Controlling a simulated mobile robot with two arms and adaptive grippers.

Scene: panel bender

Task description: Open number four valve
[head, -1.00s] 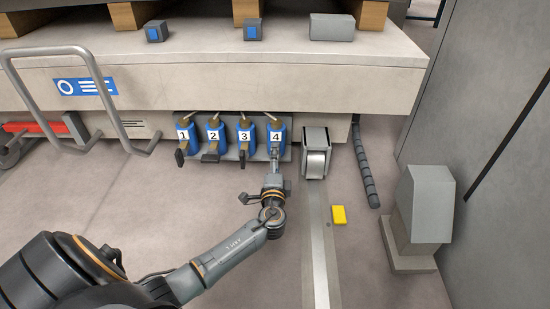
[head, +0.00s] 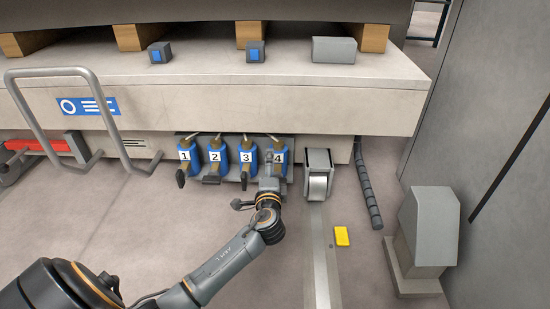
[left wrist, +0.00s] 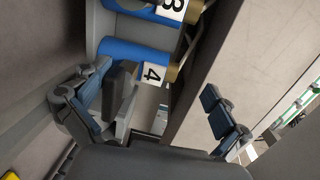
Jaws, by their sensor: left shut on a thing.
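Several blue valves with numbered white labels hang in a row under the machine's edge. The number four valve (head: 280,157) is the rightmost; it also shows in the left wrist view (left wrist: 135,53), with its label readable. My left gripper (head: 268,180) is right at the front of this valve and covers its handle in the head view. In the left wrist view a dark grey handle (left wrist: 119,90) lies beside the left finger of my left gripper (left wrist: 152,108). My right gripper is in neither view.
The number three valve (head: 247,156) is close on the left. A grey roller unit (head: 318,172) stands close on the right, with a black hose (head: 368,185) beyond it. A yellow block (head: 342,236) lies on the floor. The machine's edge (head: 230,108) overhangs the valves.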

